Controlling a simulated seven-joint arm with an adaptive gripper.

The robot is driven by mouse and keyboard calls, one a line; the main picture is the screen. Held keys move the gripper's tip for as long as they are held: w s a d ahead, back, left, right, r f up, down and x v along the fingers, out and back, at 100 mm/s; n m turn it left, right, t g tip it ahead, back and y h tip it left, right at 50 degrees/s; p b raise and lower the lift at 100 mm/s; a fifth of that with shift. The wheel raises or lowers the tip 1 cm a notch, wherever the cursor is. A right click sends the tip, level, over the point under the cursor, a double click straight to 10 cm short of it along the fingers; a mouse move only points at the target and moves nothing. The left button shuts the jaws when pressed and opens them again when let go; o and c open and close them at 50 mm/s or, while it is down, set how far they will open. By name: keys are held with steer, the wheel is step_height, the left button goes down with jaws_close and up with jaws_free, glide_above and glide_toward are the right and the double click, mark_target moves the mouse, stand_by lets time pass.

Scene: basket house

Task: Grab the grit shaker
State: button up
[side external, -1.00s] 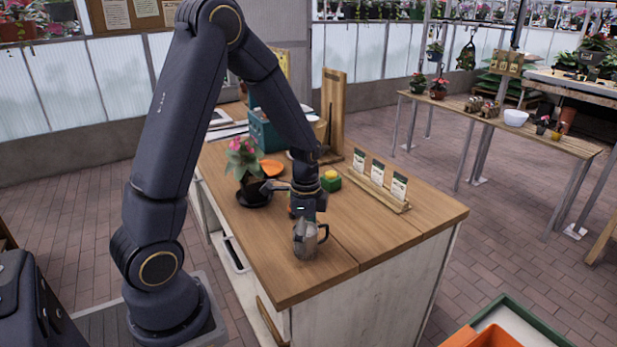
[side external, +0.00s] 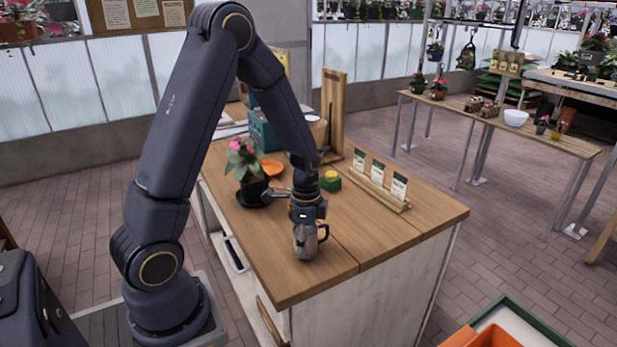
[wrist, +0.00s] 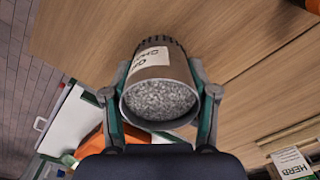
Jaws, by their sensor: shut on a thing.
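The grit shaker (side external: 305,246) is a metal, mug-like can with a side handle. It stands upright near the front edge of the wooden counter in the side external view. In the wrist view the shaker (wrist: 160,98) shows a pale, partly readable label and a round end full of grey grit. My gripper (side external: 306,222) is directly above and around its upper part, pointing down. In the wrist view my gripper (wrist: 160,75) has one finger against each side of the can, shut on it. I see no clear gap between can and counter.
Bare wood lies right of the shaker.

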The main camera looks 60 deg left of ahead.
steer(key=shift+c, duration=1.2)
steer(key=shift+r, duration=0.15)
